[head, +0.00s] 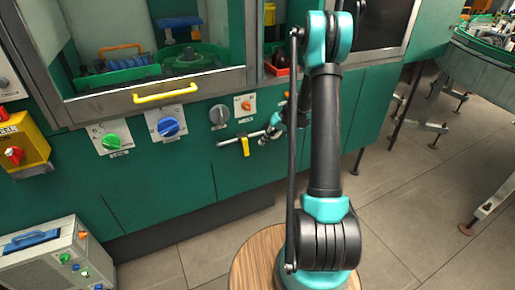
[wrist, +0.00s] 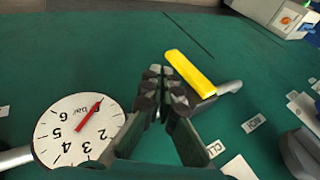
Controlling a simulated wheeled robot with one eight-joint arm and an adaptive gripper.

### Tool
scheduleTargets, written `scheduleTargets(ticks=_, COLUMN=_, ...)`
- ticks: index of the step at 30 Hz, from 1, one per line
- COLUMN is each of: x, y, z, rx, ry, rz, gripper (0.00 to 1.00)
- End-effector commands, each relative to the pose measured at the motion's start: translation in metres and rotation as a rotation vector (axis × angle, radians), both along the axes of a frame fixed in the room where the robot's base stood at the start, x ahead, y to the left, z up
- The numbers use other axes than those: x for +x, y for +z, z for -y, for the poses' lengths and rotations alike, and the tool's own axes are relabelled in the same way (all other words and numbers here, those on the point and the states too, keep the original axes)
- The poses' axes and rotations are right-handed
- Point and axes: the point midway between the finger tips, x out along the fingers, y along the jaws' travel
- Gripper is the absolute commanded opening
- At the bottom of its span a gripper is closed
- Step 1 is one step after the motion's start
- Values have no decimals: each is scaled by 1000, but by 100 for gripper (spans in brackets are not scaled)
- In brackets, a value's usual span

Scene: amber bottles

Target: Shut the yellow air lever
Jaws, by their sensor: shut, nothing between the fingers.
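The yellow air lever (head: 245,146) sits on a thin grey pipe on the green cabinet front. In the head view it points down, crosswise to the pipe. In the wrist view the lever (wrist: 190,73) is a long yellow bar just beyond and to the right of my fingertips. My gripper (wrist: 163,88) is shut and empty. Its fingertips are close beside the lever's near end; I cannot tell whether they touch it. In the head view my gripper (head: 266,136) is small, right of the lever, partly hidden by my arm.
A round pressure gauge (wrist: 80,130) with a red needle is left of my fingers in the wrist view. A grey knob (head: 219,115), a blue knob (head: 168,126) and a green knob (head: 111,141) are on the panel. A grey box (head: 50,262) stands lower left. Floor below the lever is clear.

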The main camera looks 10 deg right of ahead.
Motion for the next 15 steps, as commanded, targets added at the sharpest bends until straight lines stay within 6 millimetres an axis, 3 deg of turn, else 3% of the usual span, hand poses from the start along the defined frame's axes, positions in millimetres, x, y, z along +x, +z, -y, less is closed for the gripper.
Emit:
scheduleTargets(ticks=6, x=-4, y=26, z=18, rx=0, ry=-1, rz=-1, gripper=0)
scheduleTargets(ticks=15, x=-5, y=33, z=22, rx=0, ry=1, rz=-1, gripper=0)
